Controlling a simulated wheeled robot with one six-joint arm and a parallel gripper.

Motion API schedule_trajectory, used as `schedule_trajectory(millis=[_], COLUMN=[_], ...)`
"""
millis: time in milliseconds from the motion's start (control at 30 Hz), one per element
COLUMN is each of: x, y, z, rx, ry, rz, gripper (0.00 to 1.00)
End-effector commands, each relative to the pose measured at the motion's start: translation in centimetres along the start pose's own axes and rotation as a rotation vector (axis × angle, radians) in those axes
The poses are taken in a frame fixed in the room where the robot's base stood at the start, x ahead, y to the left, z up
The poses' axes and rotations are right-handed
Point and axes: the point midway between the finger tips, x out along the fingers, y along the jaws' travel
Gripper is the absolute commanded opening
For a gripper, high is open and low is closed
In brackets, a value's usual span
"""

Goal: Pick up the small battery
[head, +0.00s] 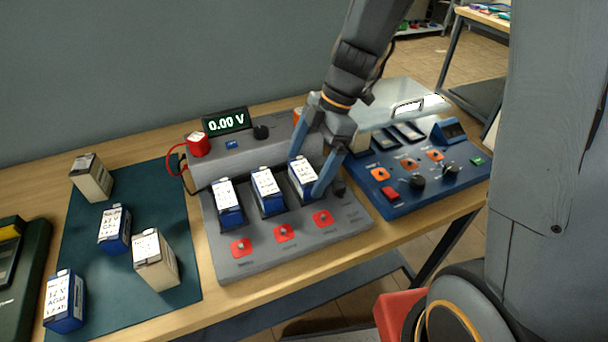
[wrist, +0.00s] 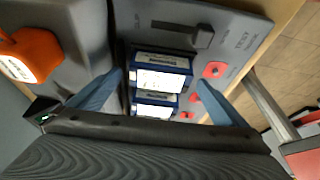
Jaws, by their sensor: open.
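Three blue batteries with white tops stand in a row in the grey tester (head: 290,250): left (head: 228,203), middle (head: 267,191) and right (head: 303,178). On the dark green mat stand two blue batteries (head: 114,230) (head: 64,302) and two beige ones (head: 92,178) (head: 155,260). I cannot tell which is the small battery. My gripper (head: 306,172) is open, its blue fingers on either side of the right tester battery. In the wrist view, my gripper (wrist: 162,82) has two tester batteries (wrist: 162,75) (wrist: 155,104) between its fingers; contact is not clear.
The tester has red buttons (head: 284,232) in front and a display reading 0.00 V (head: 227,122) behind. A blue panel box (head: 385,195) stands to the right, near the table's edge. A dark green case (head: 30,262) is at the far left. The green mat (head: 85,235) has bare room.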

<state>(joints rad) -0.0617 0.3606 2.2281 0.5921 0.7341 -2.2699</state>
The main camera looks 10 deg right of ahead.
Motion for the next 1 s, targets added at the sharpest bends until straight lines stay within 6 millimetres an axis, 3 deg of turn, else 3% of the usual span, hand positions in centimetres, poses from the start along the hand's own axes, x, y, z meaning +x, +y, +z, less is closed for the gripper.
schedule_trajectory(millis=[200, 467, 833, 1000], x=[2.0, 2.2, 2.2, 2.2], y=[0.0, 0.0, 0.0, 0.1], z=[0.0, 0.0, 0.0, 0.0], rx=[0.0, 0.0, 0.0, 0.0], ry=[0.0, 0.0, 0.0, 0.0], rz=[-0.001, 0.0, 0.0, 0.001], gripper=[0.98, 0.98, 0.37, 0.34])
